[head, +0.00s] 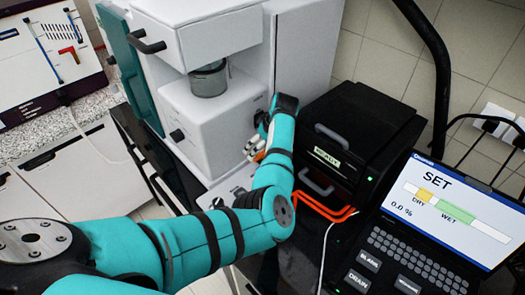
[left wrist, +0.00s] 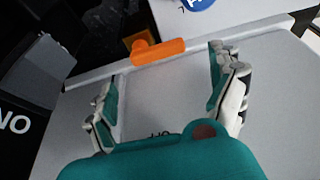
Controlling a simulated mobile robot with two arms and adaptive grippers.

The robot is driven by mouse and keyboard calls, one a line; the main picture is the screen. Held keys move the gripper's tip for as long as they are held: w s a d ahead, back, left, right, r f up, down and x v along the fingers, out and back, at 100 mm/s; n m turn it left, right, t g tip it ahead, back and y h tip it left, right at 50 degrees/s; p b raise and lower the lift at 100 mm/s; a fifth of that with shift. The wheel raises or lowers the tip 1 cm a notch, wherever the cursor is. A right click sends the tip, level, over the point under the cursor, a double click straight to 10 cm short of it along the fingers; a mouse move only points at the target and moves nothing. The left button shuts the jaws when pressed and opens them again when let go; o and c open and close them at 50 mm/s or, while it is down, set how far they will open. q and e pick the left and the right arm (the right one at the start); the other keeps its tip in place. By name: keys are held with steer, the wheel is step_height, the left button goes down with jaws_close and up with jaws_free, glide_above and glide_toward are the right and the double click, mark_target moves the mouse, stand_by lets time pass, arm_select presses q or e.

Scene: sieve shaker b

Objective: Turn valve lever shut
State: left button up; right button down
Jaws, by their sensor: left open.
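The orange valve lever (left wrist: 158,51) shows in the left wrist view, just beyond my fingertips, against a pale grey surface. It has a rounded knob at its left end and a flat bar running right. My left gripper (left wrist: 165,82) is open, one finger to each side, with nothing between them. In the head view my left gripper (head: 256,140) is beside the white machine, with a small orange piece (head: 259,156) next to it, probably the lever. My forearm hides part of that area. My right gripper is not in view.
The white machine (head: 217,135) holds a metal cup (head: 208,80) and has an open teal door (head: 130,70). A black unit (head: 360,140) with grey handles stands close right of my arm. A screen reading SET (head: 450,205) is at right.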

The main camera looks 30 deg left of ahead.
arm_select(q)
step_height(320, 180, up, 7)
steer(key=shift+f, duration=0.2)
steer(key=shift+s+f, duration=0.1)
steer(key=shift+f, duration=0.05)
stand_by(0.4)
